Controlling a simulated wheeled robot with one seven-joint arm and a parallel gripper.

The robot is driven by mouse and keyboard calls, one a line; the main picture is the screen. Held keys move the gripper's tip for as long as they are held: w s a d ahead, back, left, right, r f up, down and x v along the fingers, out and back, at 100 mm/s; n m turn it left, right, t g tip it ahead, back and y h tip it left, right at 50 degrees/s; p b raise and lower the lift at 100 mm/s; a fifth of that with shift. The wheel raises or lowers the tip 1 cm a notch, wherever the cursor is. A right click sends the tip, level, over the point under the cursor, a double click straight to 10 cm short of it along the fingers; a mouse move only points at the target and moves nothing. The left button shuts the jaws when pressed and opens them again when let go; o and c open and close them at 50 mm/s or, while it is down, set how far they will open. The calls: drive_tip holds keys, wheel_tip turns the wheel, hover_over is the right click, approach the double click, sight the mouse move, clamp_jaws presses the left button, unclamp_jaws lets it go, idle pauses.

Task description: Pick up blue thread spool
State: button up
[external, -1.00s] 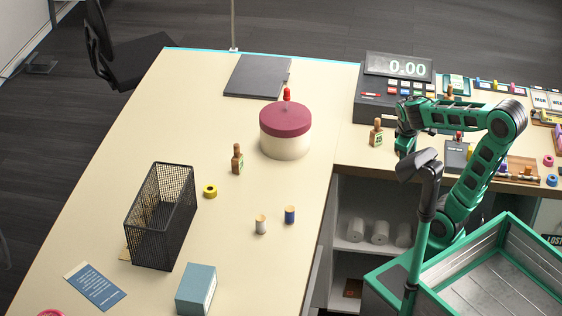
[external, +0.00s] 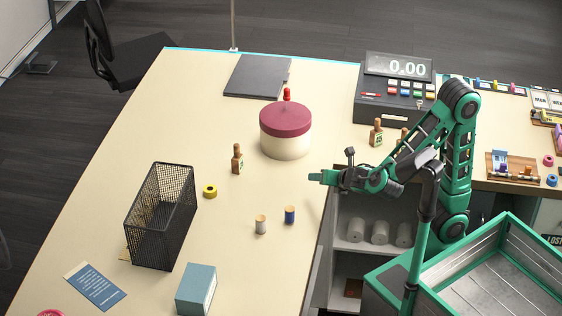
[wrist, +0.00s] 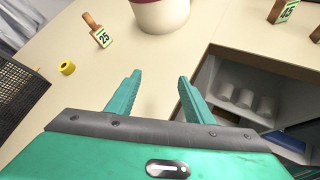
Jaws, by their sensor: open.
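The blue thread spool (external: 290,215) stands upright on the cream table near its right edge in the external view. A pale grey spool (external: 261,225) stands just left of it. My gripper (external: 316,177) is above the table's right edge, up and to the right of the blue spool and apart from it. In the wrist view my gripper (wrist: 155,92) shows two green fingers spread apart with nothing between them. The blue spool does not show in the wrist view.
A round box with a maroon lid (external: 285,130) stands beyond my gripper. A grey shelf (external: 350,244) is below the table edge.

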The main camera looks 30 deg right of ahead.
sight(281, 217)
drive_tip(key=s+a+r+n+t+y, duration=0.1)
drive_tip(key=s+a+n+y, duration=0.1)
drive_tip(key=s+a+n, duration=0.3)
drive_tip(key=s+a+r+n+t+y, duration=0.1)
drive_tip(key=s+a+n+y, duration=0.15)
drive_tip(key=a, duration=0.45)
drive_tip(key=shift+n, duration=0.75)
drive_tip(key=f, duration=0.4)
drive_tip(key=shift+a+f, duration=0.25)
drive_tip(key=shift+f, duration=0.2)
drive_tip(key=shift+w+f, duration=0.2)
drive_tip(key=shift+w, duration=0.05)
drive_tip(key=x, duration=1)
drive_tip(key=shift+a+f, duration=0.1)
drive_tip(key=shift+a, duration=0.1)
drive_tip(key=c, duration=1.1)
